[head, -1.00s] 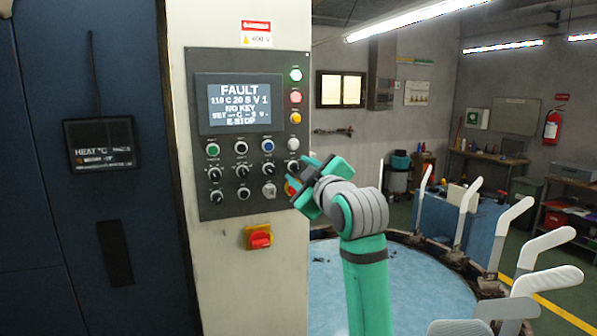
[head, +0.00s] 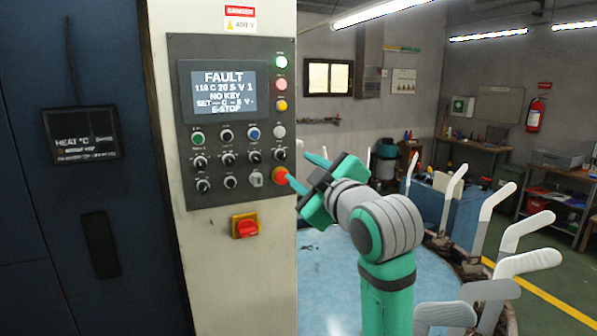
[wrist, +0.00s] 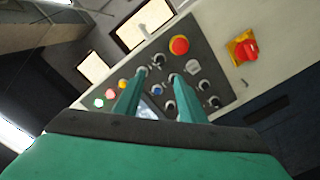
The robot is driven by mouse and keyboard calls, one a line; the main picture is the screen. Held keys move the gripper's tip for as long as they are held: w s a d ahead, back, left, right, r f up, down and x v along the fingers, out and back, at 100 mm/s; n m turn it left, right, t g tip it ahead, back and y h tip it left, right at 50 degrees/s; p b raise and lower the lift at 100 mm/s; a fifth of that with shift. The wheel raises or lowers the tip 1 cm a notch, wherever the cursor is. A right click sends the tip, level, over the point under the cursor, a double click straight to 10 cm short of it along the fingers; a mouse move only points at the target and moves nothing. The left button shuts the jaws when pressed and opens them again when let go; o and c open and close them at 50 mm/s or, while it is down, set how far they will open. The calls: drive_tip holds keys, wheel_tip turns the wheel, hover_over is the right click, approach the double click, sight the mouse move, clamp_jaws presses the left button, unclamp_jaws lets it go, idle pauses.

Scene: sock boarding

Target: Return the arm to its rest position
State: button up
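My gripper (head: 297,167) is at the end of my teal and grey arm, in front of the right edge of a dark control panel (head: 180,110). Its two teal fingers are apart with nothing between them; the wrist view also shows them apart (wrist: 160,75). The lower fingertip appears beside the red emergency-stop button (head: 280,175) in the head view; I cannot tell whether they touch there. In the wrist view the red button (wrist: 180,45) is clear of both fingers. The panel screen (head: 223,92) reads FAULT, NO KEY and E-STOP.
A red and yellow rotary switch (head: 245,227) is below the panel on the pale cabinet (head: 240,290). A blue round table (head: 325,285) lies behind my arm, with several white sock forms (head: 525,230) around its right side. A dark heat display (head: 82,134) is at left.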

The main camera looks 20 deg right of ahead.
drive_tip(key=w+a+f+m, duration=0.1)
drive_tip(key=a+f+m, duration=0.15)
drive_tip(key=f, duration=0.95)
drive_tip(key=w+a+f+m, duration=0.2)
drive_tip(key=f+m, duration=0.1)
drive_tip(key=f, duration=0.9)
drive_tip(key=s+a+f+m+h, duration=0.1)
drive_tip(key=s+a+f, duration=0.2)
drive_tip(key=f, duration=0.4)
drive_tip(key=s+a+f+m, duration=0.1)
drive_tip(key=s+a+f, duration=0.15)
drive_tip(key=f, duration=0.45)
drive_tip(key=s+a+f+m+h, duration=0.1)
drive_tip(key=s+a+f+m, duration=0.1)
drive_tip(key=s+f, duration=0.3)
drive_tip(key=s+a+f+g, duration=0.1)
drive_tip(key=s+a+f, duration=0.2)
drive_tip(key=s+f, duration=0.25)
drive_tip(key=s+a+f+m, duration=0.1)
drive_tip(key=s+a+f, duration=0.1)
drive_tip(key=s+f, duration=0.3)
drive_tip(key=s+a+f+g, duration=0.1)
drive_tip(key=s+a+f, duration=0.25)
drive_tip(key=s, duration=0.35)
drive_tip(key=s+a+r+n+y, duration=0.1)
drive_tip(key=s+a, duration=0.2)
drive_tip(key=s, duration=1.7)
drive_tip(key=shift+s+g, duration=0.3)
